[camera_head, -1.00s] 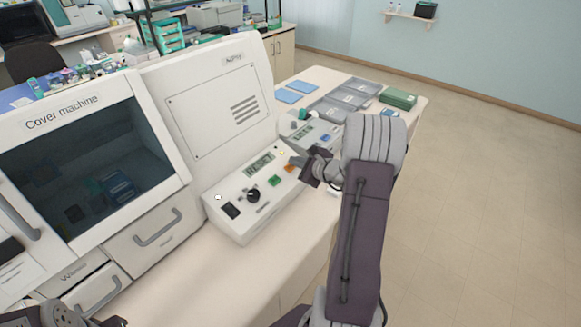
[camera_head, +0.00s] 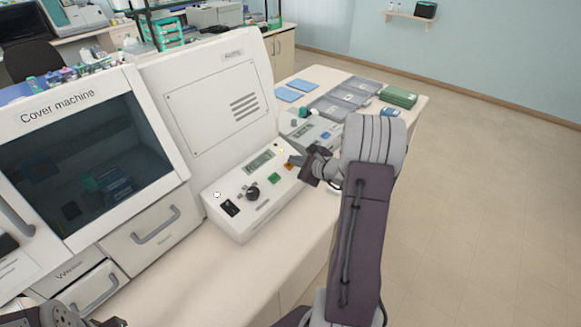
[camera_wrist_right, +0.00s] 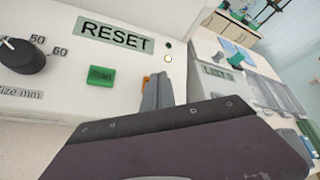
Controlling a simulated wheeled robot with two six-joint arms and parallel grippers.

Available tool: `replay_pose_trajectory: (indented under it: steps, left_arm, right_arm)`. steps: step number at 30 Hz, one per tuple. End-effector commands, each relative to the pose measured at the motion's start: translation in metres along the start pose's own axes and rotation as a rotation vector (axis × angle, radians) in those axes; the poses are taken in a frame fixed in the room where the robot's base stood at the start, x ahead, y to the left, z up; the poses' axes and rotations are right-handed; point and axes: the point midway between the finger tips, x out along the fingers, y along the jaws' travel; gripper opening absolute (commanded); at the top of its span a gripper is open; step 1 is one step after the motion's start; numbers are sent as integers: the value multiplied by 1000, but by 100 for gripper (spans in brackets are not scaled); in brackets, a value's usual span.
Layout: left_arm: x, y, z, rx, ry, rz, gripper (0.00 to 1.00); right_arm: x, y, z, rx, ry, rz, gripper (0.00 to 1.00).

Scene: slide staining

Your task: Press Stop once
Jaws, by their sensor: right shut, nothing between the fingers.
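The white control panel (camera_head: 240,226) slopes at the front of the cover machine. It has a display (camera_head: 259,163), a black knob (camera_head: 253,193), a green button (camera_head: 274,179) and an orange button (camera_head: 289,166). In the right wrist view the display (camera_wrist_right: 113,33) reads RESET, and the green button (camera_wrist_right: 101,76) is clear of the gripper. My right gripper (camera_head: 295,161) is shut and empty, its tips at the orange button. In the wrist view the fingers (camera_wrist_right: 158,88) cover most of the orange button (camera_wrist_right: 146,82); contact cannot be told. No Stop label is readable.
A second grey device (camera_head: 314,134) stands just behind the panel. Grey trays (camera_head: 345,98), blue pads (camera_head: 289,95) and a green box (camera_head: 398,97) lie farther back on the table. Part of my left arm shows at the lower left. The table front (camera_head: 215,275) is clear.

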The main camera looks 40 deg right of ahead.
Motion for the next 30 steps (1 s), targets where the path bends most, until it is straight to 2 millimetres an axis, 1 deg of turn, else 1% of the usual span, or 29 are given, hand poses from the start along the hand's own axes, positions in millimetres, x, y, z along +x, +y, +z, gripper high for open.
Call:
replay_pose_trajectory:
  steps: [11,30]
  left_arm:
    - [1,0,0,0,0,0,36]
    - [8,0,1,0,0,0,36]
  right_arm:
    - [0,0,0,-1,0,0,0]
    - [4,3,-3,-1,0,0,0]
